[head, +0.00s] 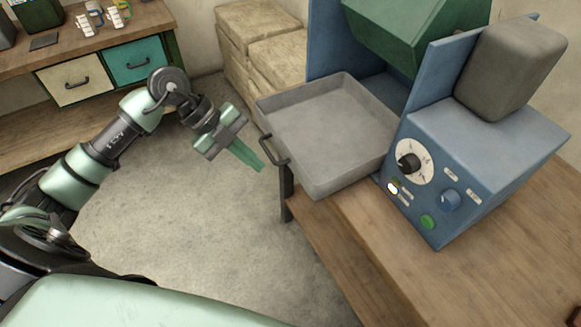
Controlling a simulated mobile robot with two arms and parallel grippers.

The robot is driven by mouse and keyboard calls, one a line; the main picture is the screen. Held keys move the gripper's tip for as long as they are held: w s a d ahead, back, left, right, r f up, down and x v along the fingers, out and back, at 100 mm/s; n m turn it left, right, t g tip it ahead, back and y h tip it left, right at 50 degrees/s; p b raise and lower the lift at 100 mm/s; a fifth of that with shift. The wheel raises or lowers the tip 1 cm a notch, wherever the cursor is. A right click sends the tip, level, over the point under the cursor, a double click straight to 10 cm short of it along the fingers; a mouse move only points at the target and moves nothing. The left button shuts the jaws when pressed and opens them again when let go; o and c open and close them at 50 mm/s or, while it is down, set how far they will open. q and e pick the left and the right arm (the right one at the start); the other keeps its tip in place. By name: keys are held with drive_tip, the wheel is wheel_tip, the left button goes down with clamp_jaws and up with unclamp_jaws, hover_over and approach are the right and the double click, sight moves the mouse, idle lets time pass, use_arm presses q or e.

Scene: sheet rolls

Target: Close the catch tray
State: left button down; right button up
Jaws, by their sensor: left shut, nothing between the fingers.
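The catch tray (322,135) is a shallow grey tray, pulled out from the blue machine (470,160). It sticks out to the left past the wooden table's edge. Its inside looks empty. A dark bar handle (273,150) is on its left front wall. My left gripper (250,160) has green fingers, shut and empty, just left of the handle. It appears apart from the handle. My right gripper is out of view.
The machine stands on a wooden table (450,270) and carries a dial, knobs and a green button. A workbench (100,40) with two drawers is at the back left. Stacked tan sacks (262,45) stand behind the tray. Bare floor (190,220) lies below my left arm.

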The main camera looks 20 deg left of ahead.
sight(300, 182)
use_arm(q)
drive_tip(key=w+d+f, duration=0.1)
drive_tip(key=d, duration=0.1)
drive_tip(key=w+d+f+p, duration=0.1)
drive_tip(key=d+f, duration=0.1)
drive_tip(key=w+d+f, duration=0.2)
drive_tip(key=shift+d+p, duration=0.15)
drive_tip(key=shift+p, duration=0.15)
drive_tip(key=shift+r, duration=0.1)
